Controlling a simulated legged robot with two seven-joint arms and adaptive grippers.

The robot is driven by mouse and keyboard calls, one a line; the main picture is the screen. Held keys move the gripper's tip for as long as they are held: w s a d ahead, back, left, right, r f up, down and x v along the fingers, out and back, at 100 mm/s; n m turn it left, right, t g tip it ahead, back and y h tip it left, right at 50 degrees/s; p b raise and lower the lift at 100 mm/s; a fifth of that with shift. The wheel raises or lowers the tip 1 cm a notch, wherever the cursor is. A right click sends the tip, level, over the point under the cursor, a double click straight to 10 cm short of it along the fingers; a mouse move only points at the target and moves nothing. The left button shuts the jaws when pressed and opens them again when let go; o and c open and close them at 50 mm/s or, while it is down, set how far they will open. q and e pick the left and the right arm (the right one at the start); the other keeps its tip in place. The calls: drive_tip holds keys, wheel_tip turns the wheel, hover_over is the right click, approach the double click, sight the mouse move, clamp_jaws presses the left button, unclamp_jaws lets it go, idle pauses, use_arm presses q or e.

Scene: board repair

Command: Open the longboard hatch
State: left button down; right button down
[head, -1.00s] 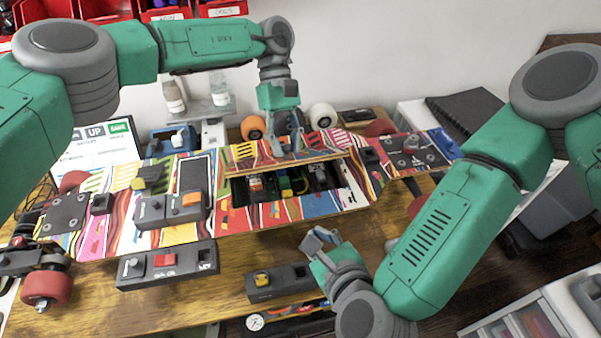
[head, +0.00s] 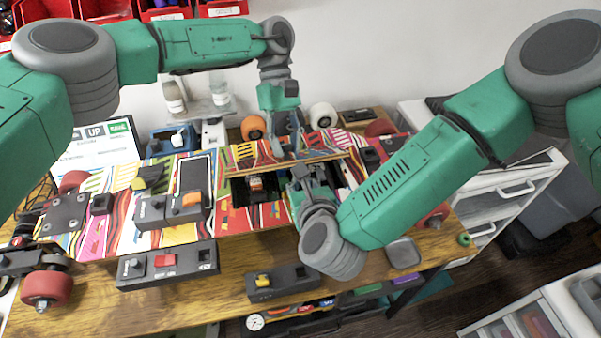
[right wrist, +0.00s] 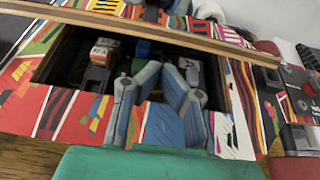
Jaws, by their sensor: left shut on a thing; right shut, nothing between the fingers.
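The longboard (head: 125,230) lies across the workbench with bright striped graphics. Its hatch lid (head: 243,155) is raised and tilted up along the back of a dark rectangular opening (head: 238,192). My left gripper (head: 288,148) is shut on the lid from above. My right gripper (head: 308,172) is shut and empty at the opening, in front of the lid, and hides the opening's right part. In the right wrist view its fingertips (right wrist: 164,68) converge over the opening below the lid's edge (right wrist: 150,27). An orange-and-white part (right wrist: 104,50) sits inside the opening.
Switch modules (head: 172,210) sit on the board's left half. Two more dark modules, one left (head: 166,267) and one nearer the middle (head: 282,282), lie in front on the workbench (head: 235,255). Orange (head: 253,127) and white (head: 323,115) wheels stand behind the board.

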use_arm(q)
drive_tip(key=shift+w+a+f, duration=0.2)
drive_tip(key=shift+a+f, duration=0.05)
drive_tip(key=shift+a, duration=0.05)
use_arm(e)
drive_tip(key=shift+w+a+r, duration=0.1)
drive_tip(key=shift+w+r, duration=0.35)
drive_tip(key=shift+r, duration=0.15)
drive_tip(key=shift+r, duration=0.1)
drive_tip(key=shift+w+a+r, duration=0.1)
drive_tip(key=shift+w+r, duration=0.5)
drive_tip(key=shift+r, duration=0.1)
use_arm(q)
drive_tip(key=c, duration=1.3)
unclamp_jaws()
drive_tip(key=shift+f, duration=0.1)
use_arm(e)
drive_tip(key=shift+w, duration=0.1)
use_arm(q)
drive_tip(key=shift+o, duration=0.2)
use_arm(e)
drive_tip(key=shift+w, duration=0.1)
use_arm(q)
drive_tip(key=shift+w, duration=0.1)
use_arm(e)
drive_tip(key=shift+a+f, duration=0.1)
